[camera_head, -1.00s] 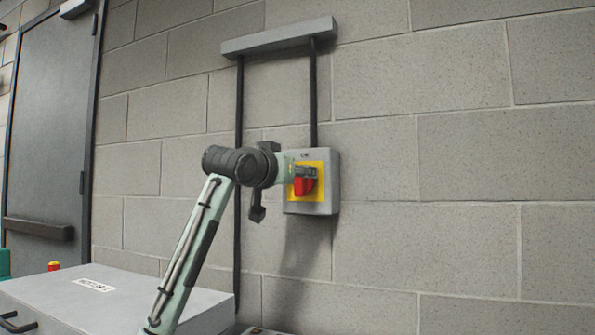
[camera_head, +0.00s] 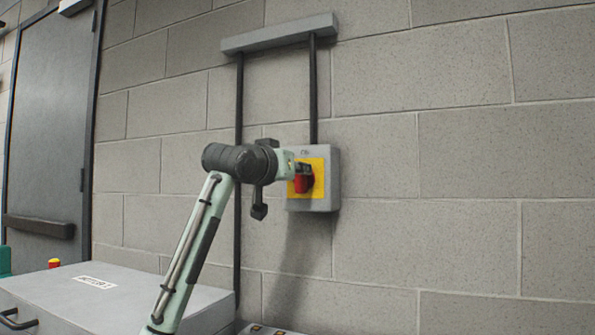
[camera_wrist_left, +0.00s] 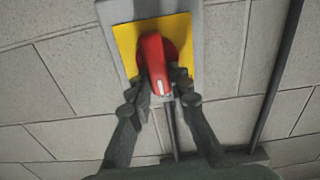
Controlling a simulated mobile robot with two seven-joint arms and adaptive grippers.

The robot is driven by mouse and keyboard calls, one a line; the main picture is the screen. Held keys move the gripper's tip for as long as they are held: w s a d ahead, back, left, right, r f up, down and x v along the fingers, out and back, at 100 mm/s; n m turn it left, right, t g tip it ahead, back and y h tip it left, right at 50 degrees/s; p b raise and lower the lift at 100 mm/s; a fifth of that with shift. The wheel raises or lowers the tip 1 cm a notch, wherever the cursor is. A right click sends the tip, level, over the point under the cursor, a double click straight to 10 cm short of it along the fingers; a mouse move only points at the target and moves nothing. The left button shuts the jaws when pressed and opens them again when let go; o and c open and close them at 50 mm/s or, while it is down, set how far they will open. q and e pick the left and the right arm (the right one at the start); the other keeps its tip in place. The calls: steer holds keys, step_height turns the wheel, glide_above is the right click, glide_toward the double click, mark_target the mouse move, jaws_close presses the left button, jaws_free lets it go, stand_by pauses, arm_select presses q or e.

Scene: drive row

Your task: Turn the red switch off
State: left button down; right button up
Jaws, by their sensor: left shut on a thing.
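The red switch (camera_head: 304,183) is a rotary handle on a yellow plate (camera_head: 320,166), on the front of a grey wall box (camera_head: 327,205). My left gripper (camera_head: 303,170) reaches it from the left and is shut on the handle. In the left wrist view the red handle (camera_wrist_left: 154,55) lies between the two dark fingers of my left gripper (camera_wrist_left: 161,87), with a white mark at its near end. The fingers and wrist hide part of the handle and box in the head view. My right gripper is not in view.
Dark conduits (camera_head: 313,95) run from a grey ledge (camera_head: 280,35) above the box. A grey cabinet (camera_head: 130,285) with a handle and label stands low at left. A grey door (camera_head: 45,130) is far left. The block wall to the right is clear.

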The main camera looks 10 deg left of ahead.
arm_select(q)
steer(key=shift+w+a+f+n, duration=0.1)
steer(key=shift+a+f+n, duration=0.2)
steer(key=shift+n, duration=2.55)
steer(key=shift+a+f+n, duration=0.25)
steer(key=shift+n, duration=2.65)
steer(key=shift+w+a+f+n, duration=0.1)
steer(key=shift+a+f+n, duration=0.2)
steer(key=shift+n, duration=2.55)
steer(key=c, duration=1.4)
jaws_free()
steer(key=s+a, duration=0.2)
steer(key=s, duration=1)
steer(key=shift+a, duration=0.1)
steer(key=shift+f, duration=0.1)
